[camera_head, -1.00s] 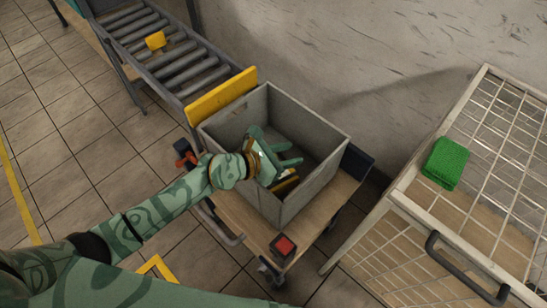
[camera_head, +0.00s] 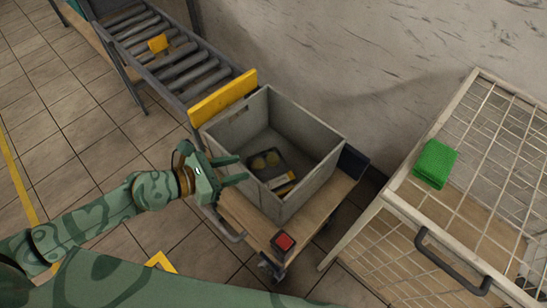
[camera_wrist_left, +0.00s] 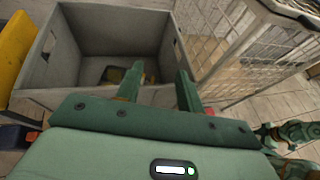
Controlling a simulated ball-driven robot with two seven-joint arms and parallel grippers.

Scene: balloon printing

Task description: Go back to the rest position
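My left gripper (camera_head: 236,170) is in the head view, just outside the left wall of a grey bin (camera_head: 318,165). Its two green fingers are apart with nothing between them. In the left wrist view the fingers of the left gripper (camera_wrist_left: 160,90) also stand apart, with the grey bin (camera_wrist_left: 110,22) beyond them. Inside the bin lies a dark flat item with yellow round parts (camera_head: 264,161), and a yellow piece (camera_head: 285,188) lies beside it. My right gripper is not in the head view; in the left wrist view green arm parts show at the lower right, without clear fingertips.
A wire cage (camera_head: 470,190) with a green pad (camera_head: 436,163) on top stands right. Floor at left is clear.

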